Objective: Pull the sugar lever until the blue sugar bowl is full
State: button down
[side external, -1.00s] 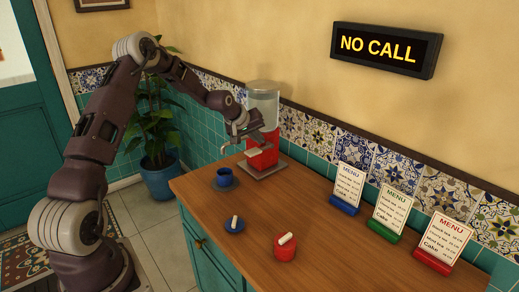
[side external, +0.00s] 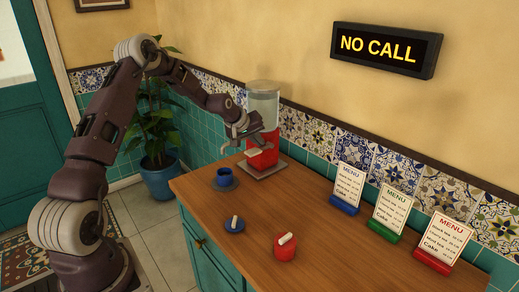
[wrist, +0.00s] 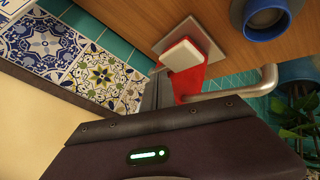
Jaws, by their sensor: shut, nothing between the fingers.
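The red dispenser (side external: 267,143) with a clear top stands on a grey base plate at the back of the counter. A pale block (side external: 254,152) sticks out at its front; it also shows in the wrist view (wrist: 182,55). A curved metal pipe (side external: 226,145) reaches left beside it. I cannot tell which part is the sugar lever. A blue cup (side external: 223,175) stands on a saucer in front. A small blue dish (side external: 235,228) with a white piece on top lies nearer. My gripper (side external: 240,135) is shut and empty, close against the dispenser's front; its fingertip contact is unclear.
A red pot (side external: 285,252) with a white piece on top stands near the counter's front. Three menu stands (side external: 391,210) line the right back. A wall sign (side external: 382,50) reads NO CALL. The middle of the wooden counter (side external: 290,205) is clear.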

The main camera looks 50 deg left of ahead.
aim_at(258, 149)
jog(key=shift+s+f, duration=0.2)
jog(key=shift+f, duration=1.4)
dwell(1.2)
jog(key=shift+w+r, duration=0.15)
jog(key=shift+r, duration=1.85)
jog(key=shift+w+r, duration=0.2)
jog(key=shift+r, duration=2.35)
